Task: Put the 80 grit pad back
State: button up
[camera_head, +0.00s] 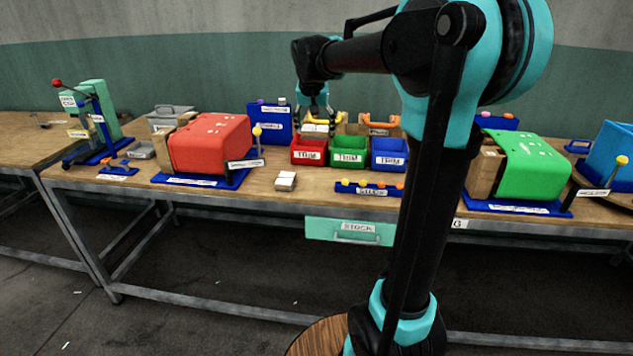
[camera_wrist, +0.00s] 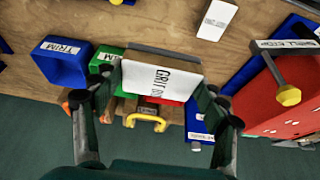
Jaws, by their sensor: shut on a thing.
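The pad, a white-faced block lettered "GRIT" with a number I cannot read for sure, is in the wrist view (camera_wrist: 162,79). My gripper (camera_wrist: 150,90) is shut on it, one finger at each side. In the head view my gripper (camera_head: 316,118) hangs over the back of the red trim bin (camera_head: 309,152), and the pad (camera_head: 316,128) shows as a pale strip under the fingers. Behind the bins stand wooden holders, one with a yellow handle (camera_wrist: 147,122) and one with an orange handle (camera_head: 381,120). The pad hides part of the bins in the wrist view.
Green (camera_head: 348,157) and blue (camera_head: 389,154) trim bins stand beside the red one. A red press (camera_head: 210,143) is at left, a green press (camera_head: 533,163) at right. A pale block (camera_head: 285,181) lies on the table in front. A blue panel (camera_head: 268,124) stands behind.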

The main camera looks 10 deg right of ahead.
notch_tip(320, 180, down, 19)
jog(key=shift+r, duration=0.15)
dwell(0.5)
jog(key=o, duration=0.7)
jog(key=shift+o, duration=0.7)
jog(key=v, duration=1.2)
jog(key=s+d+f+n, duration=0.1)
jog(key=s+d+f, duration=0.1)
jog(key=s+f, duration=0.7)
jog(key=s+d+f+n+y, duration=0.1)
jog(key=s+d+f+n, duration=0.1)
jog(key=s+f, duration=0.7)
jog(key=s+d, duration=0.1)
jog(key=s, duration=0.6)
jog(key=shift+s+d+n, duration=0.3)
